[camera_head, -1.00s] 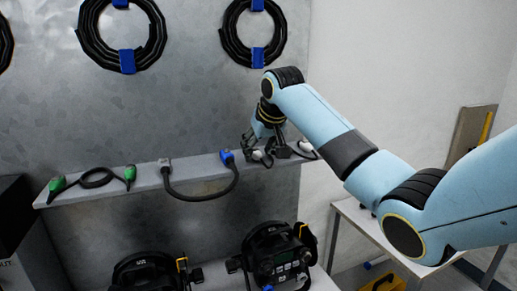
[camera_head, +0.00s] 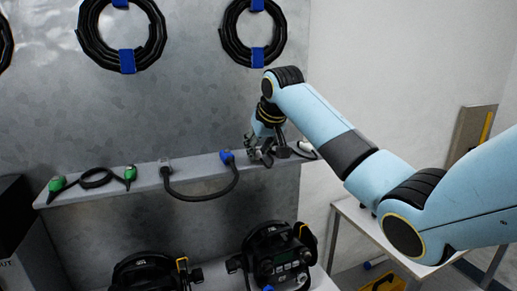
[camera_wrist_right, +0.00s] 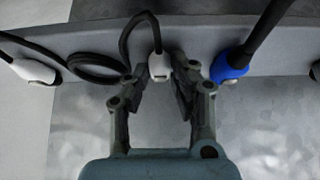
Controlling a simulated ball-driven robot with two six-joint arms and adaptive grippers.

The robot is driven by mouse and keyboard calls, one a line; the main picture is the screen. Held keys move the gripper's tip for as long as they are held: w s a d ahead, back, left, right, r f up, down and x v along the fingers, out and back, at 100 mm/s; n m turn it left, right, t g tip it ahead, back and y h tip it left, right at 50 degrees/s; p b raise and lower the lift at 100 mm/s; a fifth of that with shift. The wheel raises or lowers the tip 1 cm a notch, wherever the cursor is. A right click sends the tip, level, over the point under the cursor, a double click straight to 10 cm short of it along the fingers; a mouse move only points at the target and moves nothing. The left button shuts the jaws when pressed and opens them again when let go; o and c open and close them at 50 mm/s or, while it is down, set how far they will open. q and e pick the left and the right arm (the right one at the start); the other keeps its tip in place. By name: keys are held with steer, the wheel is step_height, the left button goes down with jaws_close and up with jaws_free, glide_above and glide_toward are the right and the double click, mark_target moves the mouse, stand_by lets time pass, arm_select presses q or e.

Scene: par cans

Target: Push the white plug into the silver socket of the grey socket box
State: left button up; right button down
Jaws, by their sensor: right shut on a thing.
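My right gripper (camera_head: 266,154) is at the shelf, to the right of a blue-ended cable. In the right wrist view, its two fingers (camera_wrist_right: 159,88) are shut on a white plug (camera_wrist_right: 159,67) with a black cable rising from its back. The plug is at the shelf's edge; whether it touches the shelf is unclear. In the head view the fingers mostly hide it. A second white connector (camera_head: 306,147) lies to the right on the shelf and also shows in the right wrist view (camera_wrist_right: 35,70). I cannot make out the grey socket box or its silver socket. My left gripper is out of view.
The narrow grey shelf (camera_head: 203,166) also holds a blue connector (camera_head: 227,157), a grey connector (camera_head: 165,164) and green connectors (camera_head: 130,173). Black lamps (camera_head: 276,262) stand below. Coiled cables (camera_head: 254,35) hang on the wall above. A white table (camera_head: 350,213) is at right.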

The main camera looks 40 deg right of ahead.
mark_target(259, 153)
steer(key=shift+r, duration=2.45)
